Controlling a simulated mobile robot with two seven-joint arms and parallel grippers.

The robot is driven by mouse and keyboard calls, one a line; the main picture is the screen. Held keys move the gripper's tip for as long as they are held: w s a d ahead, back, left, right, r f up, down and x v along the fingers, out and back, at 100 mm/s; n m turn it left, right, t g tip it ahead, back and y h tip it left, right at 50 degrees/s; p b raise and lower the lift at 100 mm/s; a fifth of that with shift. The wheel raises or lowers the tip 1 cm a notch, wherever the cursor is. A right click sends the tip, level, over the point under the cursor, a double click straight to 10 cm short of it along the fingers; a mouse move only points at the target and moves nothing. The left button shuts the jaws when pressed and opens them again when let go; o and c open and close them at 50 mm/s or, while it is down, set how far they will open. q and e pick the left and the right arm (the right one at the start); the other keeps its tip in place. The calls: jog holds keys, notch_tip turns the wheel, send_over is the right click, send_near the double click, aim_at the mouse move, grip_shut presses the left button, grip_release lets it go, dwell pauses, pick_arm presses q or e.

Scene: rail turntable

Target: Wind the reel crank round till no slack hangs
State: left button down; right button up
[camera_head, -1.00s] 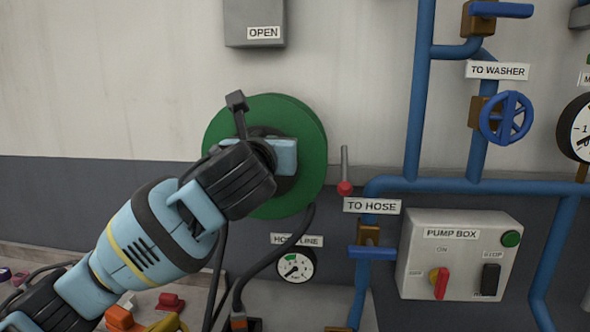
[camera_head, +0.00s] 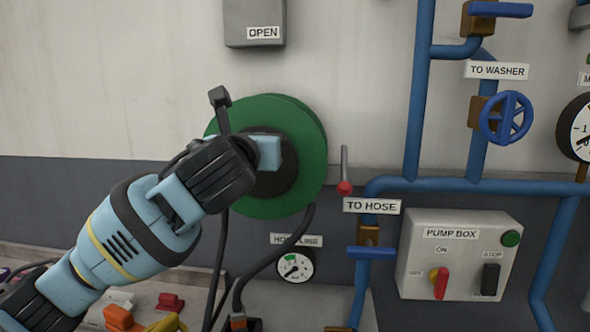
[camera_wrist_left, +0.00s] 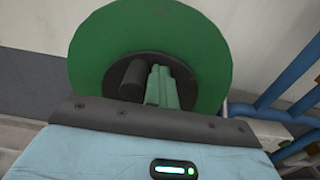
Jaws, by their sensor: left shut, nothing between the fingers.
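The green hose reel (camera_head: 305,130) is on the wall, with a dark round hub (camera_head: 285,175). It also fills the upper middle of the left wrist view (camera_wrist_left: 205,40). My left gripper (camera_head: 268,152) is in front of the hub, its fingers shut and empty. In the left wrist view the fingers (camera_wrist_left: 163,88) stand just right of a dark cylinder (camera_wrist_left: 132,80), which looks like the crank's grip; touching or apart, I cannot tell. In the head view my wrist hides that grip. A black hose (camera_head: 275,255) droops from the reel's lower right. My right gripper is not in view.
Right of the reel are a red-tipped lever (camera_head: 344,180), blue pipes (camera_head: 418,100) and a pump box (camera_head: 460,255). A pressure gauge (camera_head: 295,265) sits below the reel. Several coloured objects (camera_head: 120,318) lie at lower left. A grey box (camera_head: 254,20) hangs above.

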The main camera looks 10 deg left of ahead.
pick_arm(q)
jog(key=shift+a, duration=0.25)
jog(key=shift+a, duration=0.7)
jog(key=shift+a+f, duration=0.1)
jog(key=shift+a+f, duration=0.25)
jog(key=shift+a, duration=0.3)
jog(key=shift+f, duration=0.1)
jog(key=shift+a+f, duration=0.35)
jog(key=shift+a, duration=0.2)
jog(key=shift+f, duration=0.1)
